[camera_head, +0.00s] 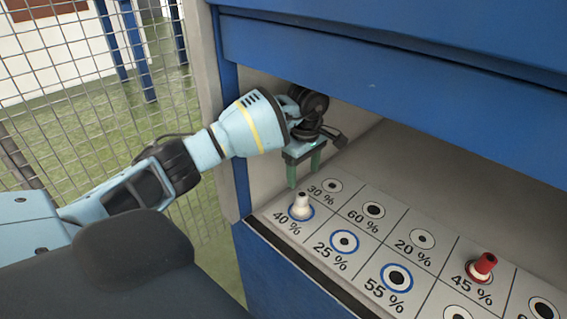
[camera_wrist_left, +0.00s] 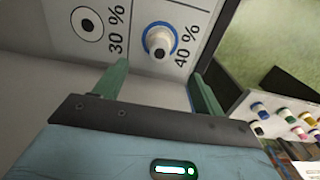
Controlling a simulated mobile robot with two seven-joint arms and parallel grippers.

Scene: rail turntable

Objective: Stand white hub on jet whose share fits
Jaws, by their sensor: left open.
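The white hub (camera_head: 301,207) stands upright on the blue-ringed spot of the 40 % cell. It also shows in the left wrist view (camera_wrist_left: 158,40), with a dark opening in its top. My left gripper (camera_head: 304,178) is open and empty, its green fingers just above and behind the hub in the head view. In the left wrist view my left gripper (camera_wrist_left: 163,66) has its fingers apart, with the hub beyond the gap. The label panel (camera_head: 346,212) has black-dotted spots marked 30, 60, 20, 25 and 55 %. My right gripper is not in view.
A red hub (camera_head: 482,266) stands on the 45 % cell. A blue housing (camera_head: 400,60) overhangs the panel. A mesh fence (camera_head: 60,110) is at the left. Several coloured pieces (camera_wrist_left: 270,112) sit on a pale board at the right of the wrist view.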

